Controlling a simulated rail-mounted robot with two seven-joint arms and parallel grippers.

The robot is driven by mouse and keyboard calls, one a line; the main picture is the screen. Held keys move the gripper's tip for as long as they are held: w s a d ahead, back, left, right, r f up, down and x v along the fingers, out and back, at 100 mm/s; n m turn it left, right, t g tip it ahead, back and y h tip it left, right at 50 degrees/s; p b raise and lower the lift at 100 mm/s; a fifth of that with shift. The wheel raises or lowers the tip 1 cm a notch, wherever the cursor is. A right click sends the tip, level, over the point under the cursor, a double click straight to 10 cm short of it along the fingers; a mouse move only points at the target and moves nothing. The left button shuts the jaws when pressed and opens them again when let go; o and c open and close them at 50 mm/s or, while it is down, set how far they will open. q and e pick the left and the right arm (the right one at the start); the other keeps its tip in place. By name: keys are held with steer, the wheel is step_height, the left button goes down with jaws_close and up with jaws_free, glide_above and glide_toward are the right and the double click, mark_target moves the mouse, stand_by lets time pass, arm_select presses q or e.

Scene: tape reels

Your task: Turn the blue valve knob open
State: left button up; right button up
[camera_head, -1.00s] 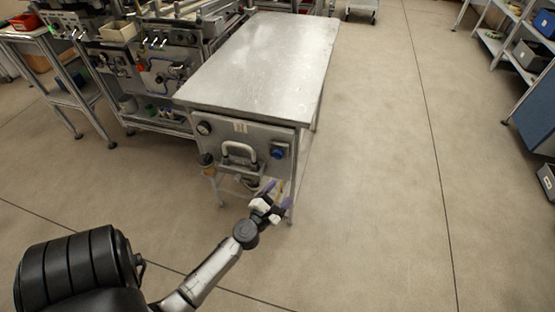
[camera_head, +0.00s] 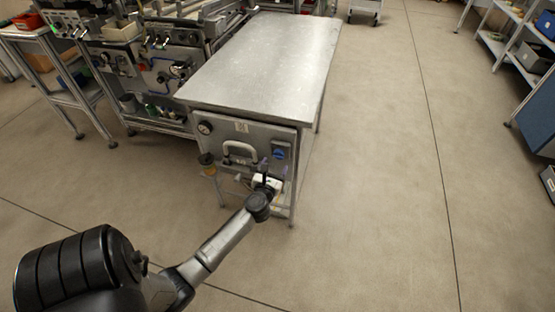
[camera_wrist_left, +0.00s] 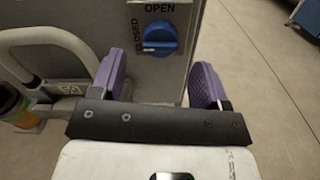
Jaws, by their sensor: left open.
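The blue valve knob (camera_head: 279,154) is on the right side of the metal front panel of the steel table. In the left wrist view the knob (camera_wrist_left: 160,38) is round with a raised grip bar, below an "OPEN" label and right of a "CLOSED" label. The bar lies roughly sideways. My left gripper (camera_head: 272,169) is just below the knob in the head view. In the left wrist view its purple-padded fingers (camera_wrist_left: 159,80) are spread apart, with the knob between and beyond them. Nothing is between the fingers. My right gripper is not in view.
A handle (camera_head: 240,151) sticks out of the panel left of the knob and also shows in the left wrist view (camera_wrist_left: 40,45). A gauge (camera_head: 205,128) is at the panel's upper left. The steel tabletop (camera_head: 265,65) is bare.

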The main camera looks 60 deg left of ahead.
mark_target(277, 158)
arm_select(q)
steer(key=shift+b+x, duration=0.45)
steer(key=shift+x, duration=1.85)
steer(key=shift+c, duration=0.3)
steer(key=c, duration=0.9)
steer(key=shift+o, duration=0.2)
